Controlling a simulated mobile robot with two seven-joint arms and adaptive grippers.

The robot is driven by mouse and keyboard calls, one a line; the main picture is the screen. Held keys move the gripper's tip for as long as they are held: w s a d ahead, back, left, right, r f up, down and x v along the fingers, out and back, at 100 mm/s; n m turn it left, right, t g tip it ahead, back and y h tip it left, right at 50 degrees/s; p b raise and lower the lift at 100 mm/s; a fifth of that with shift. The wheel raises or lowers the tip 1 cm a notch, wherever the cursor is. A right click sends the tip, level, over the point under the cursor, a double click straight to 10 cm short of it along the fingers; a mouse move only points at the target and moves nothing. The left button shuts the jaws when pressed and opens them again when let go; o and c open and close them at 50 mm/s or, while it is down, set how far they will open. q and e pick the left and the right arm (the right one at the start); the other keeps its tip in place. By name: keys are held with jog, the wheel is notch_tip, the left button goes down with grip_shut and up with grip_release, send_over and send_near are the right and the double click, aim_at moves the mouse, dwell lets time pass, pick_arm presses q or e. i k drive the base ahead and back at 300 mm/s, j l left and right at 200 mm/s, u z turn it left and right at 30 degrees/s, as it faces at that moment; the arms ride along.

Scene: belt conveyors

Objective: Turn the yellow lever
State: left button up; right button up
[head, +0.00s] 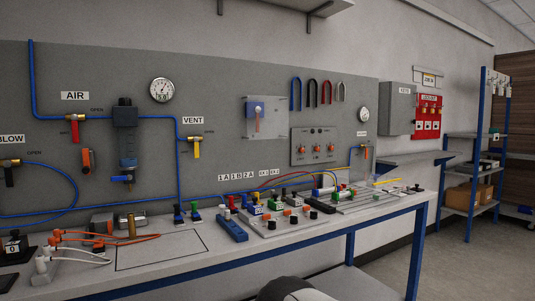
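The yellow lever (196,149) hangs straight down from a small brass valve (190,138) on the grey wall panel. The valve sits under the VENT label (193,121), on a blue air line, and a small OPEN mark is to its right. Nothing touches the lever. Neither of my grippers is in view. A dark and white rounded part at the bottom edge seems to be mine, but no fingers show on it.
A red lever (75,131) hangs under the AIR label, left of the dark filter unit (126,140). The workbench (160,250) below carries fittings, hoses and small valves. A blue-framed shelf (478,165) stands at the right. The floor right of the bench is clear.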

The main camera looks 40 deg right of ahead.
aim_at(196, 139)
jog(key=z, duration=0.65)
